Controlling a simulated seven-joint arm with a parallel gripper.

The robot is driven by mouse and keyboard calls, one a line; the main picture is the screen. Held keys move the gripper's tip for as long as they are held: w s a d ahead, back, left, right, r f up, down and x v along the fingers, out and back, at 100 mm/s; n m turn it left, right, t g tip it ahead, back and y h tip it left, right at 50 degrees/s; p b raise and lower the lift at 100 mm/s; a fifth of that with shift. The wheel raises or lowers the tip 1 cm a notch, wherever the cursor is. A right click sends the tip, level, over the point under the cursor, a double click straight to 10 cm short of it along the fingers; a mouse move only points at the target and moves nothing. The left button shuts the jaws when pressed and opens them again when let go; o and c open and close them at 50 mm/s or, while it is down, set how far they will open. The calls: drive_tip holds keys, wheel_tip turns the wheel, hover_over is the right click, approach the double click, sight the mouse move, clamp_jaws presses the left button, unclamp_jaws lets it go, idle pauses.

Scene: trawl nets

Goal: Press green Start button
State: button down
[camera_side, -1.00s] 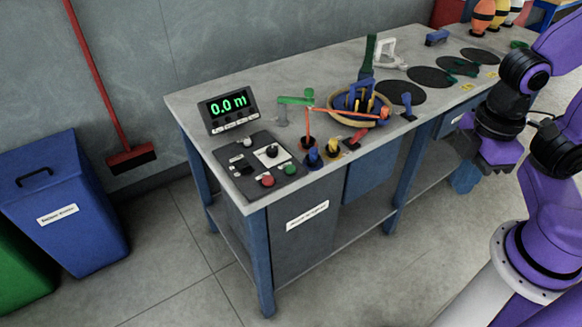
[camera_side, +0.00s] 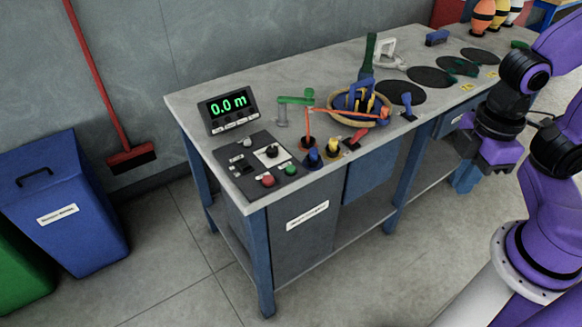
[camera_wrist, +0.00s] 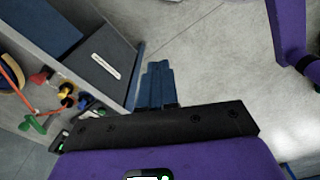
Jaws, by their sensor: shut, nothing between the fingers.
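The green button (camera_side: 290,170) is on the front right corner of a dark control panel (camera_side: 262,195) in the side view, right of a red button (camera_side: 268,181). My gripper (camera_side: 466,182) is far to the right, in front of the bench and beyond its edge, well apart from the panel. Its blue fingers are shut and empty, and they also show in the wrist view (camera_wrist: 157,85).
A display (camera_side: 229,109) reading 0.0 m stands behind the panel. The floor before the bench (camera_side: 180,98) is clear.

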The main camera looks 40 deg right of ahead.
idle(0.4)
drive_tip(key=w+a+f+y, duration=0.2)
drive_tip(key=w+a, duration=0.5)
drive_tip(key=m+t, duration=0.1)
drive_tip(key=t, duration=0.8)
hover_over(293, 170)
drive_tip(key=shift+h, duration=0.3)
drive_tip(key=shift+f, duration=2.7)
drive_tip(key=shift+f, duration=0.15)
drive_tip(key=shift+f, duration=4.3)
